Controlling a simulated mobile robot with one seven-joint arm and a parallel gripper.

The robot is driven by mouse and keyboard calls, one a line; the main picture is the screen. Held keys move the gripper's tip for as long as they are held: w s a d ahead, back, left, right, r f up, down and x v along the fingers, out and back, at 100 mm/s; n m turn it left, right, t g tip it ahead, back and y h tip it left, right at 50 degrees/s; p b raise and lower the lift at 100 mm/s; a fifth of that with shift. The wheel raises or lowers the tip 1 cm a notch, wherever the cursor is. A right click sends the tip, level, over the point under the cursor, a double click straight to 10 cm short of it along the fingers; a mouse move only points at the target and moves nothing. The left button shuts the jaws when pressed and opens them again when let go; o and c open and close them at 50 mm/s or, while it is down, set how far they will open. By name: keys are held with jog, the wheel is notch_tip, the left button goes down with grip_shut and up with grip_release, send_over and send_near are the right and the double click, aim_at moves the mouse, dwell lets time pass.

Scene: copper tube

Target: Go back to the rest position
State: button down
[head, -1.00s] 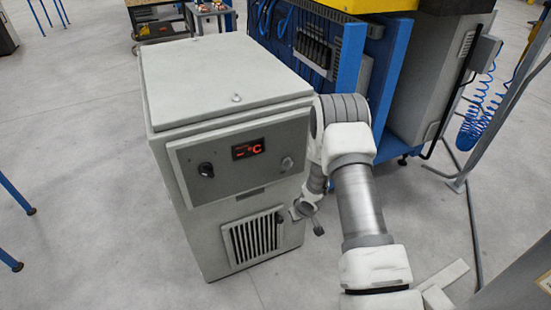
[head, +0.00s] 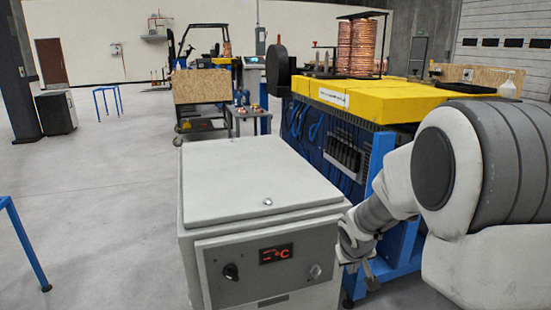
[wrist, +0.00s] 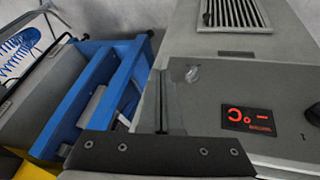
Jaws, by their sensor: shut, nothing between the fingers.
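My gripper (head: 371,276) hangs at the right front corner of the grey cabinet (head: 255,185), beside its control panel. It is shut and empty. In the head view it is small and partly in shadow, and my arm reaches to it from the right. The wrist view shows the gripper's dark mount along the bottom and its fingers (wrist: 165,118) close to the cabinet's panel (wrist: 235,105), which appears upside down. I cannot tell whether the fingers touch the cabinet.
The cabinet has a red display (head: 275,255) and knobs. A blue-framed bench with a yellow top (head: 380,98) stands close behind my arm, carrying copper coils (head: 358,48). A cart (head: 200,125) stands farther back. Grey floor (head: 90,205) is open on the left.

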jog(key=s+r+m, duration=0.1)
jog(key=s+r, duration=1)
jog(key=r, duration=0.1)
jog(key=s+a+r+y, duration=0.1)
jog(key=s+a+r, duration=0.15)
jog(key=s, duration=0.55)
jog(key=s+a+r+y, duration=0.1)
jog(key=s+a+r, duration=0.15)
jog(key=s, duration=0.65)
notch_tip(320, 180, up, 17)
jog(key=p, duration=1.8)
jog(key=shift+w+f, duration=0.15)
jog(key=shift+w, duration=0.05)
jog(key=shift+a, duration=0.15)
